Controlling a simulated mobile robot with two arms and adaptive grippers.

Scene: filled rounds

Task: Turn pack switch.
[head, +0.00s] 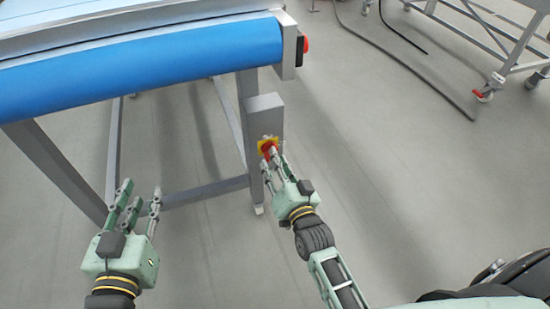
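The pack switch is a red handle on a yellow plate (267,145), mounted on a grey box (263,113) fixed to the leg of the blue conveyor. My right gripper (271,159) has its fingers at the red handle. The fingers partly cover the handle, and I cannot tell whether they grip it or only stand around it. My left gripper (136,196) is open and empty, with its fingers spread, left of the switch and apart from the conveyor.
The blue conveyor (150,68) fills the upper left, with a red button (305,45) on its end. Its metal legs (58,165) stand below. A wheeled trolley (500,75) stands at the upper right, with dark cables (400,65) on the floor. Grey floor between is clear.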

